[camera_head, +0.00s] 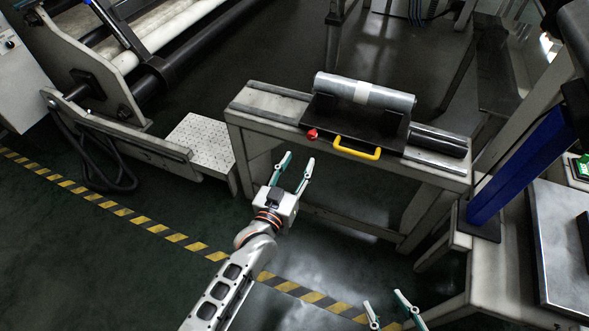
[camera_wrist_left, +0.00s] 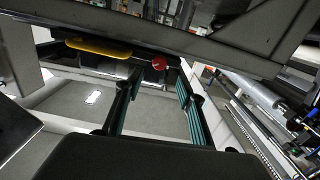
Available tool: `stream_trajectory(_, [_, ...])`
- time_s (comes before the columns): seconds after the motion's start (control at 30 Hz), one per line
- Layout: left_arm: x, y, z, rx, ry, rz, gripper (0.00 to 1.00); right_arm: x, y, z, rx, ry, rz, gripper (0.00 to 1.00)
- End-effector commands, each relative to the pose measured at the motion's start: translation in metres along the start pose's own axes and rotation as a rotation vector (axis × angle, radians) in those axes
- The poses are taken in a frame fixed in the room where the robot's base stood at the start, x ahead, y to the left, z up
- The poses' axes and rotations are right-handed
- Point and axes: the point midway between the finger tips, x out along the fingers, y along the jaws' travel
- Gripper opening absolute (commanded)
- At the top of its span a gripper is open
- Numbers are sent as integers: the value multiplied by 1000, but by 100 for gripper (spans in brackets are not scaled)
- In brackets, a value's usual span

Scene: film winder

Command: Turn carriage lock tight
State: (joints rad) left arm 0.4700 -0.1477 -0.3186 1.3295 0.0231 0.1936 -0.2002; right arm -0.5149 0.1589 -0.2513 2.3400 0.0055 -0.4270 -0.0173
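The carriage lock looks to be the small red knob (camera_head: 312,134) at the front left of the dark carriage (camera_head: 325,116). The carriage stands on the rail table and bears a film roll (camera_head: 364,92). A yellow handle (camera_head: 357,149) sits to the right of the knob. My left gripper (camera_head: 296,160) is open and empty, in front of the table and apart from the knob. In the left wrist view the red knob (camera_wrist_left: 159,63) shows beyond the open fingers (camera_wrist_left: 160,95), with the yellow handle (camera_wrist_left: 98,47) to its left. My right gripper (camera_head: 387,306) is open and empty at the bottom edge.
The pale table (camera_head: 237,118) stands behind my left gripper, with a dark roll (camera_head: 438,140) at its right end. A large roller machine (camera_head: 100,60) is at the upper left. A blue post (camera_head: 520,165) stands at the right. The floor in front of the table is clear.

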Motion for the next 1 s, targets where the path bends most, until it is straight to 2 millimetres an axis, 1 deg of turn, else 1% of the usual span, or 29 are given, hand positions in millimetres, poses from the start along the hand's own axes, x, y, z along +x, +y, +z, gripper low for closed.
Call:
stream_trajectory(0.03, [-7,0,0,0,0,0,38,0,0,0,0,0,0,40])
stream_trajectory(0.1, [-13,0,0,0,0,0,38,0,0,0,0,0,0,40])
stream_trajectory(0.23, [-20,0,0,0,0,1,38,0,0,0,0,0,0,40])
stream_trajectory(0.93, [-20,0,0,0,1,0,38,0,0,0,0,0,0,40])
stream_trajectory(1.0, [-20,0,-3,1,4,0,38,0,1,-2,-1,4,1,40])
